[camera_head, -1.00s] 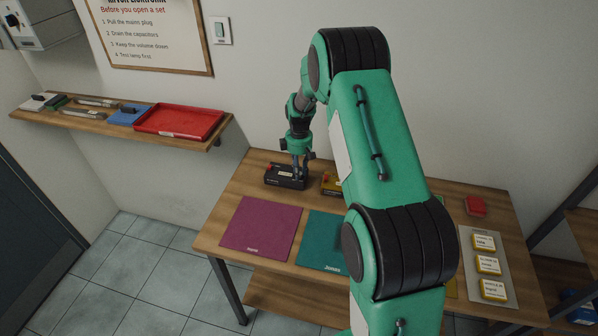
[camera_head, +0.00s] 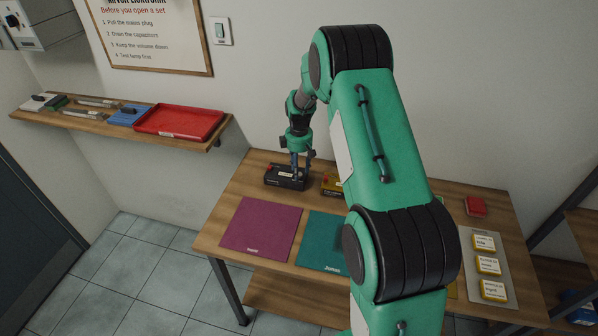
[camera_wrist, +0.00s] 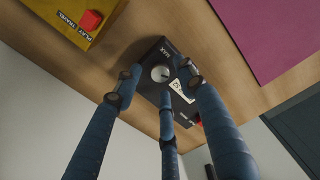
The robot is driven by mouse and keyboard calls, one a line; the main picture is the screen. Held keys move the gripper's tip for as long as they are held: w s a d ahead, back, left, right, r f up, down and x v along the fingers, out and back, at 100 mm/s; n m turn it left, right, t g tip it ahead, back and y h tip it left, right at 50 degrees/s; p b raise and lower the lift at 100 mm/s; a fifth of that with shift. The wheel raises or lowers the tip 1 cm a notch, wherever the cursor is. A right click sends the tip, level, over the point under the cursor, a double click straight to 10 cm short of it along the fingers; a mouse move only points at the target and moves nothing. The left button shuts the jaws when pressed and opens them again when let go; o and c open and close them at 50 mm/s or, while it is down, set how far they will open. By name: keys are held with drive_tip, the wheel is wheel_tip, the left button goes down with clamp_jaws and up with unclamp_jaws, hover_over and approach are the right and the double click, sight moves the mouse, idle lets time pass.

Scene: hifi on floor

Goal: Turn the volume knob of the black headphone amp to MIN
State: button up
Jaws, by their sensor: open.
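The black headphone amp (camera_head: 272,181) stands at the back left of the workbench, with a red part at its left end. In the wrist view the amp (camera_wrist: 151,88) shows a round silver knob (camera_wrist: 160,73), a MAX label beside it and a white tag. My gripper (camera_head: 298,170) points down over the amp's right part. In the wrist view my gripper's three blue fingers (camera_wrist: 160,87) are open and spread around the knob. I cannot tell whether they touch it. The knob's pointer and the MIN mark are not clear.
A yellow box (camera_head: 331,184) with a red button stands just right of the amp. A purple mat (camera_head: 262,228) and a teal mat (camera_head: 320,242) lie in front. A wall shelf (camera_head: 80,120) with a red tray (camera_head: 180,122) is at left.

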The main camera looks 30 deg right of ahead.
wheel_tip(320, 180, up, 11)
drive_tip(key=shift+f, duration=0.15)
idle(0.4)
idle(0.5)
drive_tip(key=s+a+r+m+t+b, duration=0.3)
drive_tip(key=s+a+r+m+b, duration=0.1)
drive_tip(key=s+a+r, duration=1.35)
drive_tip(key=s+a+m+t+b, duration=0.1)
drive_tip(key=s+a, duration=0.3)
drive_tip(key=s, duration=0.8)
drive_tip(key=s+a+f+m+t+b, duration=0.1)
drive_tip(key=s+a+m+b, duration=0.2)
drive_tip(key=s, duration=0.9)
drive_tip(key=shift+s+a+m+t+b, duration=0.3)
drive_tip(key=shift+s+a, duration=0.05)
drive_tip(key=shift+s, duration=0.05)
